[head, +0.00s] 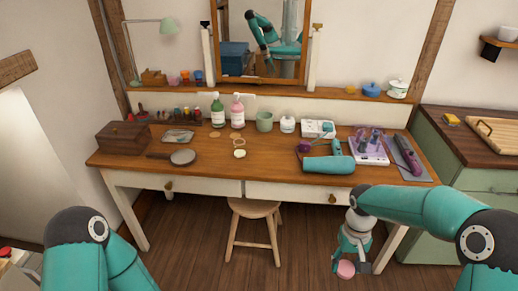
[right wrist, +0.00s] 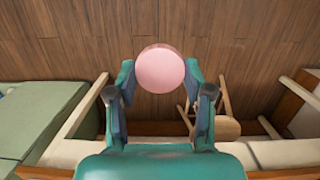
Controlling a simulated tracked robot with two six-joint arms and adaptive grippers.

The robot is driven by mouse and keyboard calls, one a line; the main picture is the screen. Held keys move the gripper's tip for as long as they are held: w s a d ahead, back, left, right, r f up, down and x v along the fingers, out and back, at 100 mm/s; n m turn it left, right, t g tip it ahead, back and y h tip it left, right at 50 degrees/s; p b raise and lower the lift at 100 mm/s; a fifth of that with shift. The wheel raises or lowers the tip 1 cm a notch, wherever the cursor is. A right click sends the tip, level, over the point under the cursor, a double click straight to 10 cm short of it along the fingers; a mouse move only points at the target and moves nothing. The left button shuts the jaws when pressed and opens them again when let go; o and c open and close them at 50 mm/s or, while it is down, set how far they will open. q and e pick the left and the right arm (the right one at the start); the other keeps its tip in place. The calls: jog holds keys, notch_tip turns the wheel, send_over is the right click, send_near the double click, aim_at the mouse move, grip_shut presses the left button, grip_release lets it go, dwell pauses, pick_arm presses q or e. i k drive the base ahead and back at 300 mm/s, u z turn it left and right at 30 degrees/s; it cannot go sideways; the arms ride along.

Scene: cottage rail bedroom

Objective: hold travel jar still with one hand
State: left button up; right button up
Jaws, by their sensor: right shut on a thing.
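A small round pink-topped jar, the likely travel jar (head: 346,269), is held low in front of the table at the right. My right gripper (head: 350,262) is shut on it, with the jar between its fingertips and the floor below. In the right wrist view the jar (right wrist: 159,70) shows its flat pink top between the two fingers of the right gripper (right wrist: 159,85). My left arm shows at the lower left of the head view, but its gripper is out of view.
The wooden dressing table (head: 210,180) holds bottles, a hand mirror (head: 183,157), a wooden box (head: 124,137), a teal hair dryer (head: 328,164) and other items. A stool (head: 254,208) stands below its front. A green cabinet (head: 460,165) is at the right.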

aim_at(238, 145)
jog(key=z, duration=0.1)
jog(key=i, duration=1)
